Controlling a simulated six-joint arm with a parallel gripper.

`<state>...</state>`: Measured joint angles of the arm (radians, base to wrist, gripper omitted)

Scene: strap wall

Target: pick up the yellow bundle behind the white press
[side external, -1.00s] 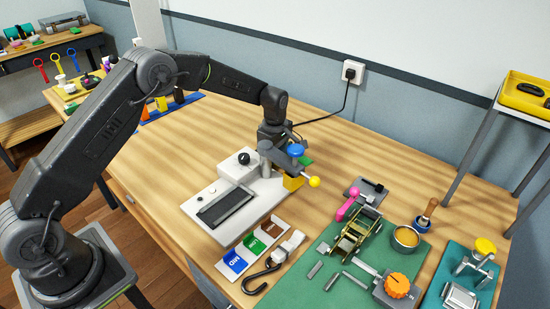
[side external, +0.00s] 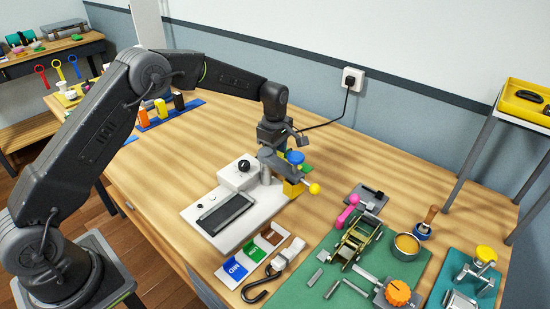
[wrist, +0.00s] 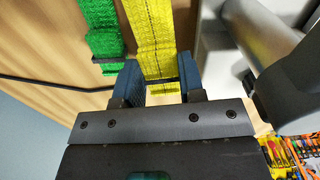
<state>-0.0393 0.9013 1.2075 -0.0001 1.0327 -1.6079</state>
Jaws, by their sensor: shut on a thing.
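The yellow bundle (wrist: 150,25) is a thick, woven strap-like bundle, seen in the wrist view. My gripper (wrist: 159,74) is shut on it, with a blue-padded finger on each side. The white press (side external: 213,213) stands on the bench in the side view, with a dark plate, a black knob and a yellow ball-ended lever. In that view my gripper (side external: 290,141) is just behind the press's column. Its fingertips and the bundle are largely hidden there by the press.
A green bundle (wrist: 102,30) is close to the yellow one, left of it in the wrist view. Color cards (side external: 234,269), a black hook (side external: 257,289) and a green mat (side external: 320,280) with hardware lie in front.

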